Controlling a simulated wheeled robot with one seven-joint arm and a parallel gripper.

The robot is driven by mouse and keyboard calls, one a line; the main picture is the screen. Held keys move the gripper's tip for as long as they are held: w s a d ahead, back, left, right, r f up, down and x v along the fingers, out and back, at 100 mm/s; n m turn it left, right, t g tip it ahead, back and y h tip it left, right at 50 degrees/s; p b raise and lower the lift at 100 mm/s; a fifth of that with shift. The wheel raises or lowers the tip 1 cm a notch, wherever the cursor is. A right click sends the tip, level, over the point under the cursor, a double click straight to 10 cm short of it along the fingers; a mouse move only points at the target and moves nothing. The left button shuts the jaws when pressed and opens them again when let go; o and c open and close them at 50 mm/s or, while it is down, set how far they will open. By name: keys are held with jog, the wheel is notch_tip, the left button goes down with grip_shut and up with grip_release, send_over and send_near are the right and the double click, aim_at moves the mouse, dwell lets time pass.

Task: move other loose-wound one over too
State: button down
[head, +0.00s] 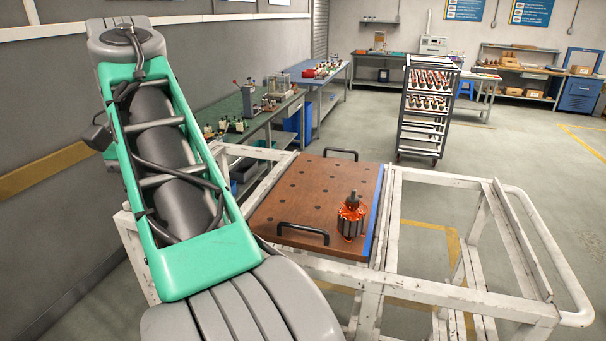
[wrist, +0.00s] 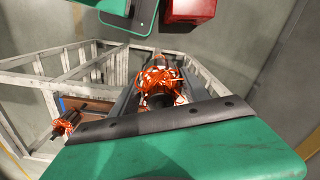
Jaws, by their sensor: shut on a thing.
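An armature with loose orange windings (wrist: 160,80) is between the fingers of my gripper (wrist: 158,88) in the wrist view. My gripper is shut on it, and the fingers and wrist housing hide part of it. A second armature with orange windings (head: 351,218) stands upright at the near right corner of a brown board with holes (head: 290,200). It also shows at the left of the wrist view (wrist: 66,124), apart from the held one. My gripper and the held armature are not visible in the head view.
The board has black handles and lies on a white metal frame cart (head: 440,290) with open, empty bays at right. A grey rack (head: 428,110) holds several armatures on its upper shelves. A green-topped bench (head: 250,115) stands along the left wall. A red object (wrist: 190,10) shows in the wrist view.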

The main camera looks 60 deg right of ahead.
jog(key=s+d+f+m+p, duration=0.1)
jog(key=s+d, duration=0.1)
jog(key=d, duration=0.6)
jog(key=s+d+f+m+p, duration=0.1)
jog(key=s+d, duration=0.1)
jog(key=d, duration=0.6)
jog(key=s+d+f+m, duration=0.1)
jog(key=s+d+f, duration=0.2)
jog(key=s+d, duration=0.7)
jog(key=shift+w+d+f+b, duration=0.15)
jog(key=shift+f+b, duration=0.3)
jog(key=shift+f, duration=0.3)
jog(key=shift+w+d+f+b, duration=0.1)
jog(key=shift+f+b, duration=0.35)
jog(key=shift+f, duration=0.35)
jog(key=shift+w+d+f+b, duration=0.15)
jog(key=shift+f+b, duration=0.3)
jog(key=shift+f, duration=0.3)
jog(key=shift+a+f+b, duration=0.2)
jog(key=shift+f+b, duration=0.4)
jog(key=shift+f, duration=0.6)
jog(key=shift+c, duration=2.3)
grip_release()
jog(key=shift+f, duration=0.1)
notch_tip(320, 180, up, 8)
jog(key=shift+p, duration=0.3)
